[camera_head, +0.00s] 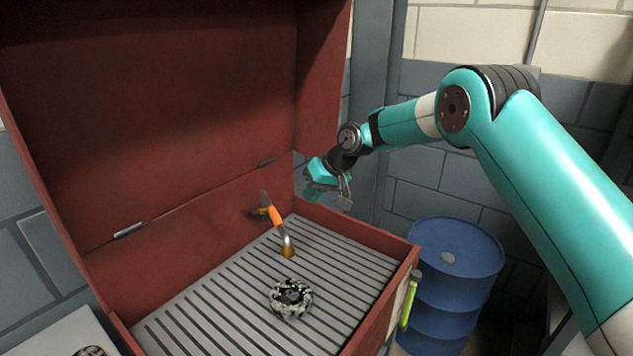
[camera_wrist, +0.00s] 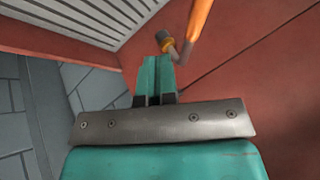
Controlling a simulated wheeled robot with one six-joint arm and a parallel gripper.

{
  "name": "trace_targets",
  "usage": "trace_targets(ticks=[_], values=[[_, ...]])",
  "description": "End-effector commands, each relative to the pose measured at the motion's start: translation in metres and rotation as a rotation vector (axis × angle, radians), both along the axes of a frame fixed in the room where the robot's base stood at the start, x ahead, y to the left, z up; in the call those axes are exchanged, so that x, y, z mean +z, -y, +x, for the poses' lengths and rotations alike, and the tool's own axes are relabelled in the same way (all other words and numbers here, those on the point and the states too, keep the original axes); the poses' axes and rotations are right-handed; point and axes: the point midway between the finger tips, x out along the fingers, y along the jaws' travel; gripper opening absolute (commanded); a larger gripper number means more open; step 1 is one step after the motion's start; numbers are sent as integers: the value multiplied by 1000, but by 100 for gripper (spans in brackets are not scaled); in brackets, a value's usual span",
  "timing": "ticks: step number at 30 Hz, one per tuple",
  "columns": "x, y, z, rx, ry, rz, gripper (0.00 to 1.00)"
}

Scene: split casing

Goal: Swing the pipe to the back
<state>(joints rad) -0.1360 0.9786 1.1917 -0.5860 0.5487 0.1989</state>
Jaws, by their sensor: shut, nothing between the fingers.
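The pipe (camera_head: 275,217) has an orange middle and a grey upper stretch. It leans inside the open red casing, near the back wall. A brass-coloured end (camera_head: 288,251) is low over the slatted floor, and a fitting (camera_head: 262,210) sits by the back wall. In the wrist view the orange part of the pipe (camera_wrist: 200,18) shows at the top, beside a brass and grey fitting (camera_wrist: 168,43). My gripper (camera_head: 310,196) is above the casing's right back corner, apart from the pipe. Its teal fingers (camera_wrist: 158,64) are together and empty.
The casing's slatted floor (camera_head: 220,300) carries a round black-and-white speckled part (camera_head: 291,298). The raised red lid (camera_head: 150,110) stands behind. A blue drum (camera_head: 455,265) is to the right, and a yellow-green handle (camera_head: 410,300) is on the casing's right side.

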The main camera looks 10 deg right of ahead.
Motion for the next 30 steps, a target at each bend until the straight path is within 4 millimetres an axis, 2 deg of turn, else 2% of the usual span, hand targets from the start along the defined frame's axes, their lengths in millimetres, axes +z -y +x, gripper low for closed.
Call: trace_targets(ticks=[7, 9, 15, 30], values=[[-39, -29, 10, 3, -2, -1, 0], [-38, -42, 5, 5, -1, 0, 0], [-44, -59, 1, 3, -1, 0, 0], [-47, -63, 0, -2, 0, 0, 0]])
